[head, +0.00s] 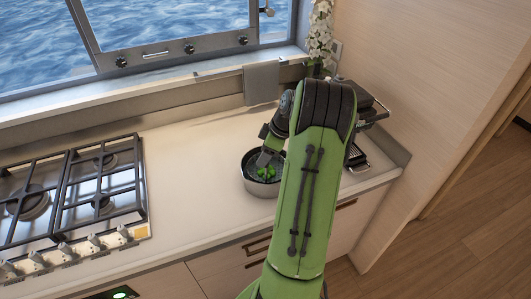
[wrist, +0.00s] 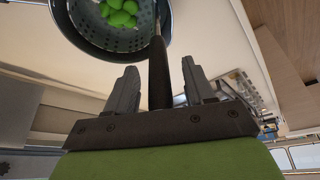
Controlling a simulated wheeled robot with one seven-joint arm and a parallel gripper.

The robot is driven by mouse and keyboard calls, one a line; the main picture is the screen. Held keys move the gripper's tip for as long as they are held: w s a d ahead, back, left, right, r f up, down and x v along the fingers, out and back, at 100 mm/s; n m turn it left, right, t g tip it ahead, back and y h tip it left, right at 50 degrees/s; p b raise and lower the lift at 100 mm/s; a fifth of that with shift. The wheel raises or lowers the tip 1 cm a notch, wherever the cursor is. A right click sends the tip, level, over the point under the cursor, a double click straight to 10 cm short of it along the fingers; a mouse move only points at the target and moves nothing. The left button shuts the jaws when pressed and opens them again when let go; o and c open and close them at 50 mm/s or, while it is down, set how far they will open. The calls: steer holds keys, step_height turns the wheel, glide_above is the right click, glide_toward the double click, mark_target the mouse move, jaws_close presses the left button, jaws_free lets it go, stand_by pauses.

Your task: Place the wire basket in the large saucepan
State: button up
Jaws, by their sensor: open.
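A round steel pan (head: 262,189), seemingly the large saucepan, stands on the counter left of my arm. Green round pieces (head: 266,173) lie inside it. In the wrist view, a perforated basket (wrist: 92,36) holds the green pieces (wrist: 122,12) and has a smooth dark rim around it. The basket seems to sit inside the pan, but I cannot tell how deep. A dark handle (wrist: 158,62) runs from the rim down between the fingers of my gripper (wrist: 158,75). My gripper is open, with gaps beside the handle. In the head view its fingertips (head: 264,160) are over the pan.
A gas hob (head: 72,195) with black grates lies at the left. A dark appliance (head: 362,100) stands at the back right, partly behind my arm. The counter (head: 190,160) between hob and pan is clear.

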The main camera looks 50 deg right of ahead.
steer(key=p+v, duration=0.1)
steer(key=v, duration=1.1)
steer(key=w+a+r+m+h, duration=0.15)
steer(key=a+r, duration=0.25)
steer(key=a, duration=0.9)
steer(key=w+a+r+m, duration=0.15)
steer(key=a+r, duration=0.25)
steer(key=a, duration=0.8)
steer(key=s+a, duration=0.7)
steer(key=a, duration=0.3)
steer(key=s+a+f+m+t+b, duration=0.1)
steer(key=s+f+b, duration=0.3)
steer(key=f, duration=0.3)
steer(key=shift+s+m+b, duration=0.4)
steer(key=shift+s, duration=0.15)
